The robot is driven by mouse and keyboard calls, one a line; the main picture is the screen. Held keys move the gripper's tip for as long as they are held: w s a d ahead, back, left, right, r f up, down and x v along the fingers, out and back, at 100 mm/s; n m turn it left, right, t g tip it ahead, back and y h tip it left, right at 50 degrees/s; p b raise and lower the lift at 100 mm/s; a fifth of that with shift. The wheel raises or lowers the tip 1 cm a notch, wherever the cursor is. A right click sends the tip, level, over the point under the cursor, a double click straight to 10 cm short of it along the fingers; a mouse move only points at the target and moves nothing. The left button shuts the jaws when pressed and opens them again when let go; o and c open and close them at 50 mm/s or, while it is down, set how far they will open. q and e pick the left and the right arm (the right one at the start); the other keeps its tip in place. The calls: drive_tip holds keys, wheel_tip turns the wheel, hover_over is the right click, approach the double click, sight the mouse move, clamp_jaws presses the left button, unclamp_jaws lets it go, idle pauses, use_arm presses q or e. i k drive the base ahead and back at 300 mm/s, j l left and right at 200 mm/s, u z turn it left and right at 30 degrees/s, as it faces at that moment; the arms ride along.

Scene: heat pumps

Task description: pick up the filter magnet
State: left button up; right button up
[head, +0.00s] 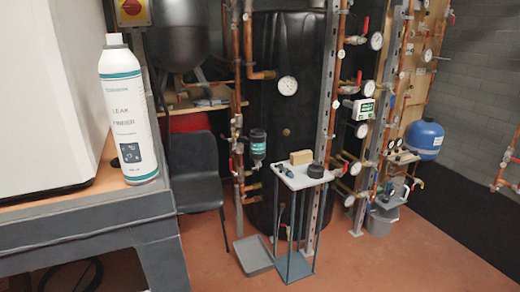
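I cannot tell for sure which thing is the filter magnet. A small white-topped stand (297,181) stands in the middle of the head view. On its top lie a small dark-and-blue item (284,171), a tan block (300,157) and a short black round item (316,170). A dark canister with a teal label (258,143) is mounted on the pipework just left of the stand. Neither of my grippers is in view.
A bench (82,226) at the near left carries a white leak finder spray bottle (127,115). A dark chair (197,172) stands behind it. A grey tray (254,256) is on the floor beside the stand. A grey bucket (382,219) is at right. The red floor (380,262) is clear in front.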

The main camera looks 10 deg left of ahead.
sight(288, 173)
drive_tip(key=i+l+u, duration=0.25)
drive_tip(key=i+l, duration=0.35)
drive_tip(key=i+l+u, duration=0.25)
drive_tip(key=i+l, duration=0.5)
